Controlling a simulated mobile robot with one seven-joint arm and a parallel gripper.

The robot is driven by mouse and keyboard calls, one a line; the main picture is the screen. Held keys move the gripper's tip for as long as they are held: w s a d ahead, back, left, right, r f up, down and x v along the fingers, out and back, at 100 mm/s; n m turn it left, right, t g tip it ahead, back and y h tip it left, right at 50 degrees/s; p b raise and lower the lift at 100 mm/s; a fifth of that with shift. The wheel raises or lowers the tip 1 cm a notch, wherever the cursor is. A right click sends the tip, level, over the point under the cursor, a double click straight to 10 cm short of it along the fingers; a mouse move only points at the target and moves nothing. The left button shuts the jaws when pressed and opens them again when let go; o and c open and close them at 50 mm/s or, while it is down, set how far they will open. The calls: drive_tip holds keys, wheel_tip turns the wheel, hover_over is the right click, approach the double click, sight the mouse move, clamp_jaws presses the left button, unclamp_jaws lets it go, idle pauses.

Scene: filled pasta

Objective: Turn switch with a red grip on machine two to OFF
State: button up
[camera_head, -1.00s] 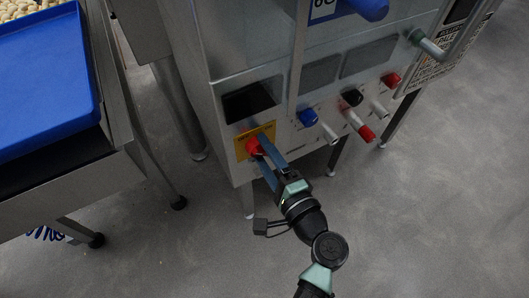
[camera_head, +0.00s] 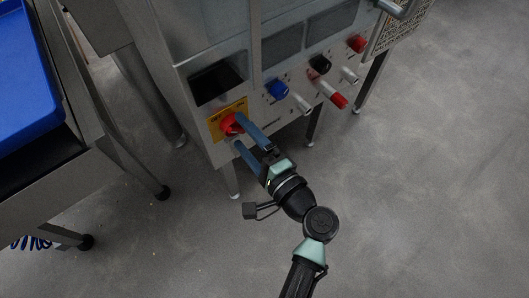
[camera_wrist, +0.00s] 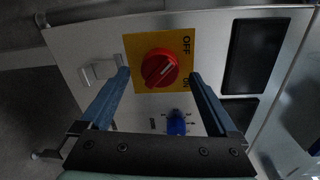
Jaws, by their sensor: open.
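The red-grip switch (camera_head: 229,126) sits on a yellow plate (camera_head: 214,123) at the lower left of the machine's front. In the wrist view the round red knob (camera_wrist: 160,68) is centred on the yellow plate (camera_wrist: 135,45), with "OFF" at upper right and "ON" at lower right. In the wrist view the fingertips of my gripper (camera_wrist: 159,75) are on either side of the knob, with no clear contact.
Right of the switch are a blue knob (camera_head: 277,89), a black knob (camera_head: 320,64), a red knob (camera_head: 357,44) and protruding handles, one red-tipped (camera_head: 339,100). A metal stand with a blue tray (camera_head: 25,90) is at left. The grey floor at right is open.

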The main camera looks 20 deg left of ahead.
drive_tip(key=p+v, duration=0.2)
drive_tip(key=v, duration=0.9)
drive_tip(key=shift+s+d, duration=0.15)
drive_tip(key=shift+s, duration=0.05)
